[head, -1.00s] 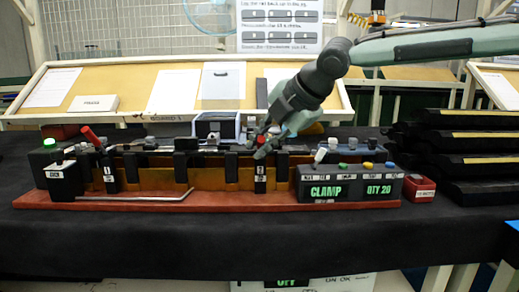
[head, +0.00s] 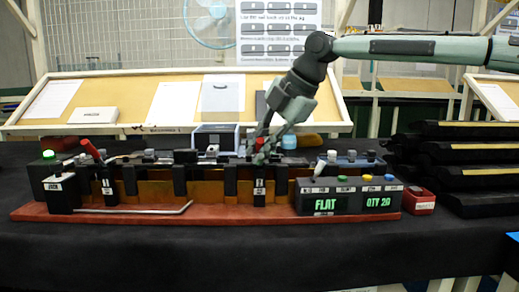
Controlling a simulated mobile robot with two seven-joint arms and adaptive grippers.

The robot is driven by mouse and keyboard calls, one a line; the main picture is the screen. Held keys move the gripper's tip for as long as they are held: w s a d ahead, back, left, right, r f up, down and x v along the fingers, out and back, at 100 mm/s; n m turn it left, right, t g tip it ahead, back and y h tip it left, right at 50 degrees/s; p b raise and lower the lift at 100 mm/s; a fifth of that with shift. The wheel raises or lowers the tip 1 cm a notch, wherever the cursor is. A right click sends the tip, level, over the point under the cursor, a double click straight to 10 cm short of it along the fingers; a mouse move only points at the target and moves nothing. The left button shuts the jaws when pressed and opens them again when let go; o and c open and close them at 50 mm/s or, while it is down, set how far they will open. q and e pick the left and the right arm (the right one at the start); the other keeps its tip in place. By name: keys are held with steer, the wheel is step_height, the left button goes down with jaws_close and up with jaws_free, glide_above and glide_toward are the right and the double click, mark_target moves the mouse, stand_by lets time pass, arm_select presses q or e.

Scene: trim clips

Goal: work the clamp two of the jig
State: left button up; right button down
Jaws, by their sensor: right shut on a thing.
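The jig has a red base (head: 110,215) and a row of black clamp posts along its amber-brown wall. Clamp two (head: 259,192) is the black post with a white label, right of the middle. My right gripper (head: 262,150) is at its top, shut on the clamp two handle, which the fingers mostly hide. Clamp one (head: 108,187) stands at the left with its red handle (head: 91,149) sticking up, tilted left. The control box display (head: 326,205) reads FLAT and its neighbour reads QTY 20. My left gripper is out of view.
A green lamp (head: 48,154) tops the black box at the jig's left end. A small red box (head: 419,201) sits right of the control box. Black trim parts (head: 470,160) are stacked at the right. The black table front is clear.

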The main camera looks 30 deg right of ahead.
steer(key=c, duration=1.5)
jaws_free()
steer(key=v, duration=1.2)
steer(key=shift+f, duration=0.1)
